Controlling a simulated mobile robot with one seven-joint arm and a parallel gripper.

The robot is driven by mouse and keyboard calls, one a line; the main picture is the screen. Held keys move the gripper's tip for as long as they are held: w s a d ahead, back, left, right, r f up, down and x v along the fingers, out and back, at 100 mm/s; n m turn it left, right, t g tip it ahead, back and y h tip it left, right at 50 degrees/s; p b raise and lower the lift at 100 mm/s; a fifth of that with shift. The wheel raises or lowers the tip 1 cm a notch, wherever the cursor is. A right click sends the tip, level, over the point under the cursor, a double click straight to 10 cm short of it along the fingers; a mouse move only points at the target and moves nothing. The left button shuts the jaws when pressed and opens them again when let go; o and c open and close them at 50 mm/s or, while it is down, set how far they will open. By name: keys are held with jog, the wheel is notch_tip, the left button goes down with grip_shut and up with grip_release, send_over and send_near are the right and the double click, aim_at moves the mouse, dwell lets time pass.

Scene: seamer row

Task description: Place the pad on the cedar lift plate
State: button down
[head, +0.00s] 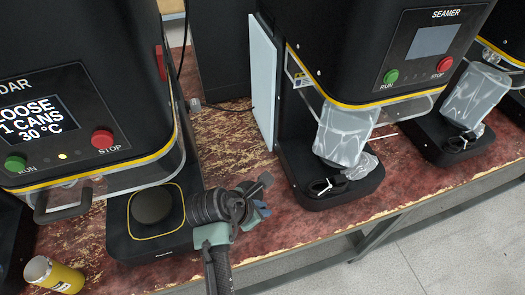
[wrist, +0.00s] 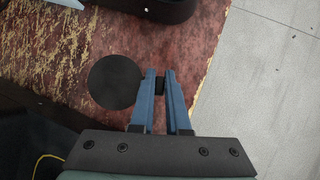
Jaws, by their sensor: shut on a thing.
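The pad (wrist: 115,82) is a dark, round disc just left of my blue fingertips in the wrist view. My gripper (wrist: 160,76) is shut on a small black part beside the disc, which appears to belong to the pad. In the head view my gripper (head: 258,209) is over the bench's front, right of the cedar machine (head: 75,115). My wrist parts crowd the pad there. The cedar lift plate (head: 152,205) is a black round plate inside a yellow outline on the machine's base. It looks bare and is apart from my gripper.
A clear guard (head: 130,172) with a dark handle hangs above the lift plate. A seamer (head: 370,50) with a clear-wrapped part stands right. The worn red bench (head: 225,140) is open between machines.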

jog(key=d+r+m+g+h+p, duration=0.1)
jog(key=d+m+g+h, duration=0.1)
jog(key=d+m+g, duration=0.45)
jog(key=s+a+r+m+g+y+p, duration=0.1)
jog(key=s+a+m+g+y, duration=0.3)
jog(key=s+m, duration=0.5)
jog(key=a+m, duration=0.2)
jog(key=m, duration=0.6)
jog(key=shift+s+a+p, duration=0.15)
jog(key=shift+a+p, duration=0.1)
jog(key=shift+p, duration=0.15)
